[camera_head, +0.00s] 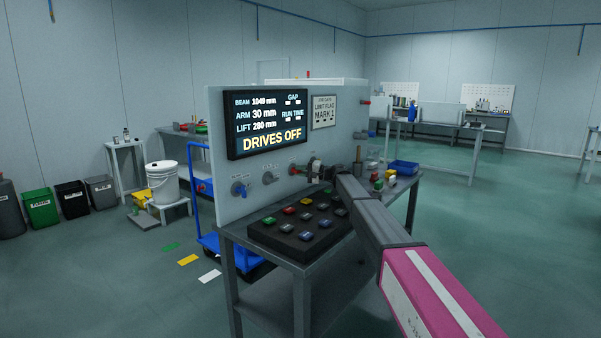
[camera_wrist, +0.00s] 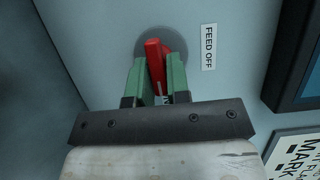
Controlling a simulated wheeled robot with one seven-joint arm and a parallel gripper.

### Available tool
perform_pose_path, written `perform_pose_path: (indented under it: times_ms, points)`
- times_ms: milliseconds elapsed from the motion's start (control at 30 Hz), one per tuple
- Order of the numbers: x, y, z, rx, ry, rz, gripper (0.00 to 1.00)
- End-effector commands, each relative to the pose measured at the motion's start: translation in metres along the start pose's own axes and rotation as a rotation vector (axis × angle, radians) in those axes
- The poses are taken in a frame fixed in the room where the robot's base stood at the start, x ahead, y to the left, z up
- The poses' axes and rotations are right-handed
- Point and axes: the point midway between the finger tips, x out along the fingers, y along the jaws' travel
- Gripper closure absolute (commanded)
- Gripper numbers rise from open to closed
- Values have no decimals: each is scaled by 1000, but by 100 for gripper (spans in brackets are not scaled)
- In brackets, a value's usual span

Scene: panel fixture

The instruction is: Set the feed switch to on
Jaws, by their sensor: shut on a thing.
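The feed switch is a red handle (camera_wrist: 155,58) on a round grey base on the pale panel. A "FEED OFF" label (camera_wrist: 209,47) is beside it in the wrist view. My gripper (camera_wrist: 160,75) has its green fingers on either side of the red handle, shut on it. The handle looks slightly tilted between the fingers, and its lower part is partly hidden by them. In the head view the feed switch (camera_head: 292,170) is a small red spot below the screen's right end, with my gripper (camera_head: 306,169) reaching it from the right.
A screen (camera_head: 266,122) reading "DRIVES OFF" and a "MARK 2" plate (camera_head: 324,112) are above. A blue knob (camera_head: 239,188) and a grey knob (camera_head: 269,178) sit left of the switch. A dark button box (camera_head: 285,243) lies on the table below.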

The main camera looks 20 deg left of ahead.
Motion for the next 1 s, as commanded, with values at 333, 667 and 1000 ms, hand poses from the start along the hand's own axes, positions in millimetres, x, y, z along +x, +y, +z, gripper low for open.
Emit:
perform_pose_path:
  times_ms: [333, 667, 1000]
  points:
    - [-1, 1, -1, 23, 3, -9, 100]
    - [-1, 1, -1, 22, 2, -8, 62]
    - [-7, 1, 0, 22, 2, -9, 62]
